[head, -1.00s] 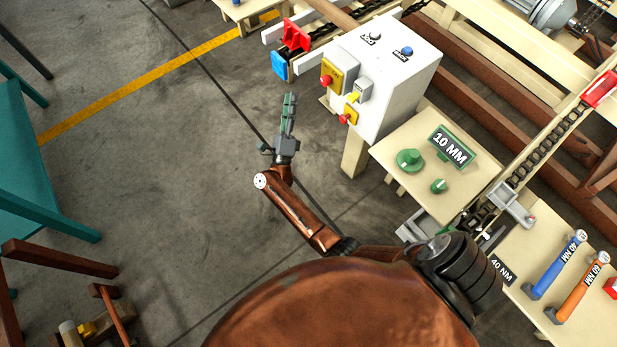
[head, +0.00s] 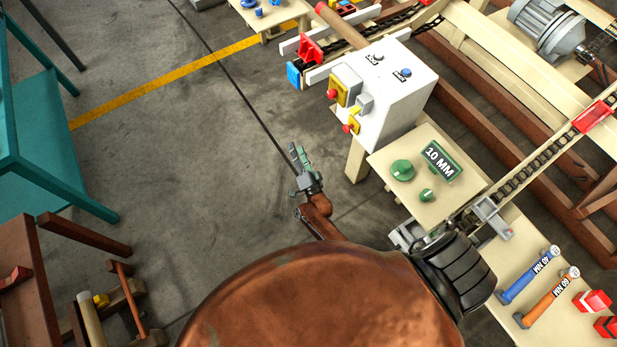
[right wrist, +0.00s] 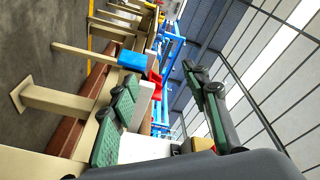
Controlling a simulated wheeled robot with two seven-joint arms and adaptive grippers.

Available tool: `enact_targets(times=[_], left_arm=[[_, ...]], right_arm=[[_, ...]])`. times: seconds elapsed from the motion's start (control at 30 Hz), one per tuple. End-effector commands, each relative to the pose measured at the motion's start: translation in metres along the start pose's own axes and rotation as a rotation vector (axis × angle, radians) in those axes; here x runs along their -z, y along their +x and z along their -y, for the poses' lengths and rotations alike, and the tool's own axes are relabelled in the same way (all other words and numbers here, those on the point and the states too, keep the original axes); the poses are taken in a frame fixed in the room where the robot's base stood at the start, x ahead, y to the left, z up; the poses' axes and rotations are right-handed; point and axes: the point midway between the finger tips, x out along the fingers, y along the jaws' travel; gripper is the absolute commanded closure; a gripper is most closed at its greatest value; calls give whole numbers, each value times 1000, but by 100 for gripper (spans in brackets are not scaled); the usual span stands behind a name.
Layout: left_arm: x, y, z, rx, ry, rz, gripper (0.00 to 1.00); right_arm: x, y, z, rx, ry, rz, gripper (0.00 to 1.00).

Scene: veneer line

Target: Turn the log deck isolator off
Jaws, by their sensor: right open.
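The white control box (head: 395,108) stands on a cream stand right of my right gripper in the head view. Its left-facing side carries a yellow unit with a red button (head: 339,86), a small grey unit with a yellow part (head: 362,104), and a lower yellow plate with a red knob (head: 351,123). I cannot read which is the log deck isolator or its position. My right gripper (head: 300,158) is open and empty, below and left of these controls and apart from them. Its green-padded fingers show in the right wrist view (right wrist: 160,88). My left gripper is not in view.
A cream table (head: 450,198) with green knobs and a "10 MM" sign stands right of the gripper. A blue-and-red end piece (head: 294,73) juts out beyond the box. Teal framing (head: 50,150) is at left. The floor (head: 190,160) between is clear.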

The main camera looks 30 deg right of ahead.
Motion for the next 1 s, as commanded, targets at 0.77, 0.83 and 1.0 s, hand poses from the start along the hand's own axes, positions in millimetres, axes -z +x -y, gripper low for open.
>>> enact_targets(times=[0.77, 0.83, 1.0], left_arm=[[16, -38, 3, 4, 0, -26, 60], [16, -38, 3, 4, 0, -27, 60], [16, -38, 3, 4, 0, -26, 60]], right_arm=[[-37, -86, -69, -162, -268, 286, 57], [-38, -88, -71, -164, -272, 291, 57], [-38, -89, -72, -165, -273, 292, 57]])
